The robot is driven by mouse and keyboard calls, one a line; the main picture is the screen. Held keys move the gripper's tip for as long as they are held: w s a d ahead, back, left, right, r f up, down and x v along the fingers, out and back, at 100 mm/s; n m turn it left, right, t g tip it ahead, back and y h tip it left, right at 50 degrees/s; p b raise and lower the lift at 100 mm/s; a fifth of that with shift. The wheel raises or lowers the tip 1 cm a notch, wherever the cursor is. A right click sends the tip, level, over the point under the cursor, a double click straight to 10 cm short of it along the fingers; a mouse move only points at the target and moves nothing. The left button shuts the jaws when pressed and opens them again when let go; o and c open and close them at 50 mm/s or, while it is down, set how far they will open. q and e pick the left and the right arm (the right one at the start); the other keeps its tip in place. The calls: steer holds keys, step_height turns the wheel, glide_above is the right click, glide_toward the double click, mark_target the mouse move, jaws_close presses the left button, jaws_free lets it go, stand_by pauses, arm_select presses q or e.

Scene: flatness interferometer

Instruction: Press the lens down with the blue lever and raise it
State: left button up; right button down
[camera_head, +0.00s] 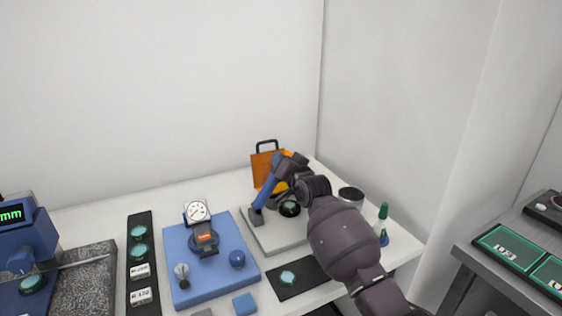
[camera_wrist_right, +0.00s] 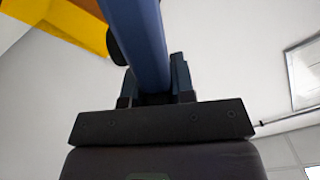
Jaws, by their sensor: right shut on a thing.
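The blue lever (camera_head: 264,190) rises at a slant from a grey pivot block at the left of a pale base plate (camera_head: 268,237). It also shows in the wrist view (camera_wrist_right: 138,35), running up between the fingers. My right gripper (camera_head: 281,163) is shut on the lever near its upper end; its jaws show in the wrist view (camera_wrist_right: 153,85). The lens (camera_head: 290,208), a greenish disc in a dark round mount, sits on the plate below my gripper. Whether anything touches it from above is hidden by my arm. My left gripper is not in view.
An orange housing (camera_head: 262,167) with a dark handle stands behind the lever. A blue board (camera_head: 185,290) with a dial gauge (camera_head: 197,211) lies to the left. A dark mat (camera_head: 307,286) lies in front. A grey cup (camera_head: 351,195) and a green-capped bottle (camera_head: 383,214) stand to the right.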

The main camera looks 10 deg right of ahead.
steer(key=c, duration=1)
jaws_free()
steer(key=shift+o, duration=0.2)
steer(key=shift+s, duration=0.15)
steer(key=shift+s+d, duration=0.2)
steer(key=shift+s, duration=0.15)
steer(key=p+v, duration=0.1)
steer(key=v, duration=0.8)
steer(key=shift+s, duration=0.35)
steer(key=shift+d, duration=0.15)
